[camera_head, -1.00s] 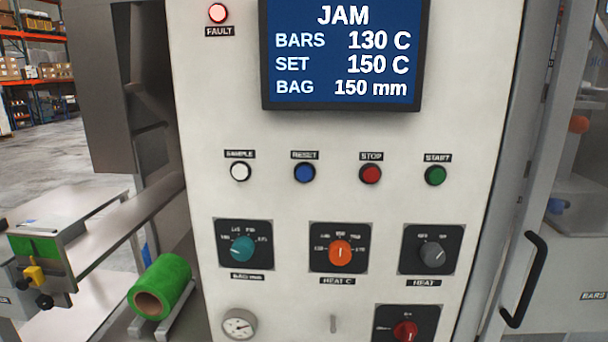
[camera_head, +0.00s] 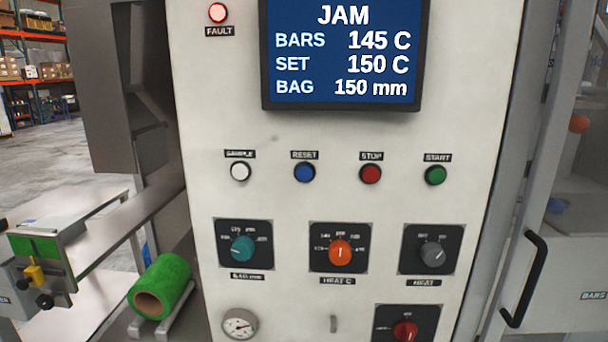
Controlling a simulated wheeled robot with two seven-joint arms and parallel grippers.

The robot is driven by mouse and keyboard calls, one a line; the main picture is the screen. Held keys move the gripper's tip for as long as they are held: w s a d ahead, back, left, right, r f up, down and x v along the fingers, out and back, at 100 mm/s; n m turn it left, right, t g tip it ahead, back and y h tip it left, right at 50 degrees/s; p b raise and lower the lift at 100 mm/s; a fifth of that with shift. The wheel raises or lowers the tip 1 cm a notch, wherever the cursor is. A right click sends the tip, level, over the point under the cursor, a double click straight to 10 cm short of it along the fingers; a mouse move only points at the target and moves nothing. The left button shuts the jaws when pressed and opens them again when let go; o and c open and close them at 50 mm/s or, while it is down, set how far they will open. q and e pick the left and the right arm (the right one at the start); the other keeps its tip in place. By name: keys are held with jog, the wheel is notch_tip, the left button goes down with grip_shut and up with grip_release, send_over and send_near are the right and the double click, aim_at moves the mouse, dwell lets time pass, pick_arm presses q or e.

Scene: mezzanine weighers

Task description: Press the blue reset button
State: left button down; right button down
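The blue reset button (camera_head: 305,173) sits on the white control panel (camera_head: 330,130), under a label reading RESET. It is second from the left in a row, between a white sample button (camera_head: 241,171) and a red stop button (camera_head: 370,174). A green start button (camera_head: 435,175) is at the right end. The screen (camera_head: 342,52) reads JAM, BARS 145 C, SET 150 C, BAG 150 mm. Neither of my grippers shows in the head view.
Below the buttons are a teal knob (camera_head: 242,249), an orange knob (camera_head: 340,253), a grey knob (camera_head: 433,254) and a red knob (camera_head: 404,330). A green roll (camera_head: 161,287) is at the lower left. A black door handle (camera_head: 525,279) is at the right. The space before the buttons looks clear.

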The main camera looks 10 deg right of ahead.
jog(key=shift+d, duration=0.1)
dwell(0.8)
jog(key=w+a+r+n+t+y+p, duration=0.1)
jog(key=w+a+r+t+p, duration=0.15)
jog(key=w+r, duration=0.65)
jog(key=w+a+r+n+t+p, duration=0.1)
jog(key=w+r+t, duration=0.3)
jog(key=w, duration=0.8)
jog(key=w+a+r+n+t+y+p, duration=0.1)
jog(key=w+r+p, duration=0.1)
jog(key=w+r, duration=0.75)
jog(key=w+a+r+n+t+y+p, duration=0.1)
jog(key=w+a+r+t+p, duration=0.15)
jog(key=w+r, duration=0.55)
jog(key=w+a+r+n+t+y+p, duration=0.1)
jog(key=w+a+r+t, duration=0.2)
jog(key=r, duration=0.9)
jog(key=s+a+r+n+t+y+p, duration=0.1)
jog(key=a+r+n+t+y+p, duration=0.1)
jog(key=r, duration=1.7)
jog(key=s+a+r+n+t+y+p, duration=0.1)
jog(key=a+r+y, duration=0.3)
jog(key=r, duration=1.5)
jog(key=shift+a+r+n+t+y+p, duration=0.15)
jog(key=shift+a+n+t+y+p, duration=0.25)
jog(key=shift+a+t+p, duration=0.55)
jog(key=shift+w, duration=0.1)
